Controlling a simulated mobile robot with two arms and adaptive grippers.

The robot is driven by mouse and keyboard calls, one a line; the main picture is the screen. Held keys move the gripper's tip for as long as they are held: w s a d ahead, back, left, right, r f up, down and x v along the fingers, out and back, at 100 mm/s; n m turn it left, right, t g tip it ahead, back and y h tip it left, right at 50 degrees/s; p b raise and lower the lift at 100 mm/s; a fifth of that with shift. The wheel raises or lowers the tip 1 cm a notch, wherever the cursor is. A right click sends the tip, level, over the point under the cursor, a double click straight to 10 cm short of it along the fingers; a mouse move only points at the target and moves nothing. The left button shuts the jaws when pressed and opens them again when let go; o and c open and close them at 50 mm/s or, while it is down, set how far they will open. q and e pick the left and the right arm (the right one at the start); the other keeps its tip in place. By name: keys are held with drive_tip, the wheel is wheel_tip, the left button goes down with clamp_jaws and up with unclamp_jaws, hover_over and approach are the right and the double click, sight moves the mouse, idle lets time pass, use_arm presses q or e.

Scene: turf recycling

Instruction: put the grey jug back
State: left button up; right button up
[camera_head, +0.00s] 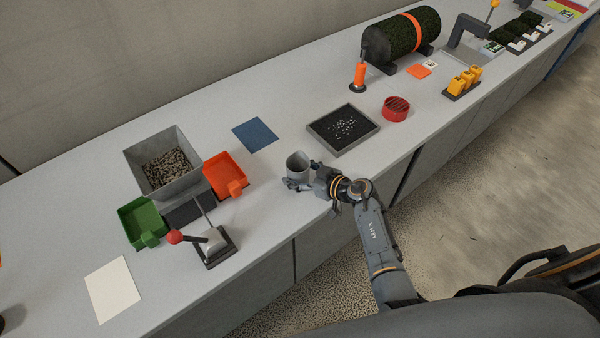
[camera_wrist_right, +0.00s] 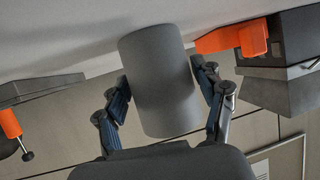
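The grey jug (camera_head: 298,166) is a plain open cylinder, upright at the middle of the bench in the head view. In the right wrist view the jug (camera_wrist_right: 160,80) fills the space between the fingers. My right gripper (camera_head: 299,182) is around the jug's side, and both finger pads appear to touch its wall. I cannot tell whether the jug's base rests on the bench or is slightly above it. A flat blue mat (camera_head: 255,135) lies bare behind and left of the jug. My left gripper is not in view.
Left of the jug stand a grey hopper of granules (camera_head: 182,189), an orange tray (camera_head: 224,174), a green tray (camera_head: 143,219) and a red-knobbed lever (camera_head: 207,247). White paper (camera_head: 112,289) lies front left.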

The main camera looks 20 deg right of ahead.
drive_tip(key=shift+o, duration=0.2)
drive_tip(key=shift+d+r, duration=0.1)
drive_tip(key=shift+r, duration=0.05)
drive_tip(key=p+v, duration=0.1)
drive_tip(key=v, duration=1.1)
idle(2.4)
